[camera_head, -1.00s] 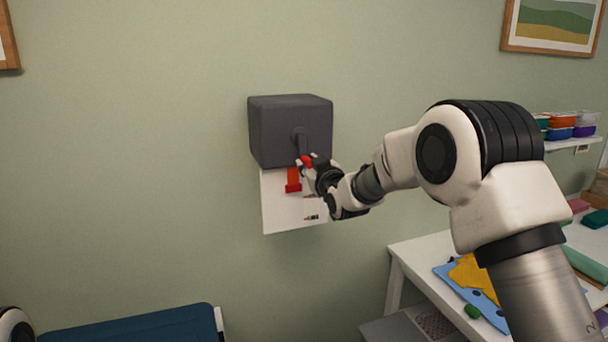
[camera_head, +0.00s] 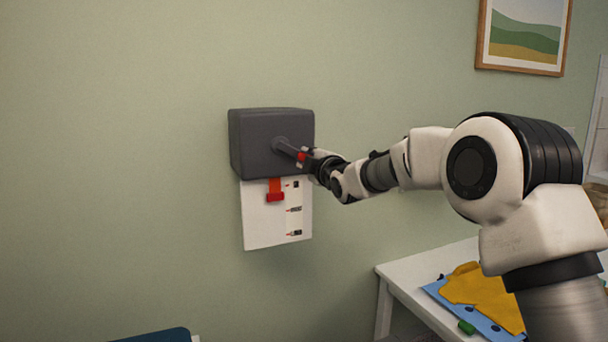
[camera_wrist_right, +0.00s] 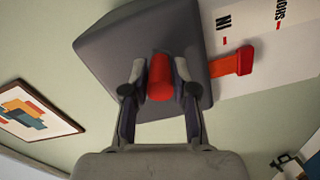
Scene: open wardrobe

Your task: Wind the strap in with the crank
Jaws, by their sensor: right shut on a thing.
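A dark grey box (camera_head: 250,150) is mounted on the wall, with a crank (camera_head: 288,149) on its front. The crank arm points right and slightly down. Its red knob (camera_head: 302,156) also shows in the right wrist view (camera_wrist_right: 160,76). My right gripper (camera_head: 307,159) is shut on the knob, one finger on each side. A short red strap (camera_head: 275,184) hangs below the box, with a wider red end (camera_head: 275,197). It lies in front of a white card (camera_head: 262,225) with printed marks. My left gripper is out of view.
A white table (camera_head: 395,272) with yellow and blue cloths (camera_head: 480,290) stands at the lower right, below my right arm. A framed picture (camera_head: 523,35) hangs at the upper right. The wall left of the box is bare.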

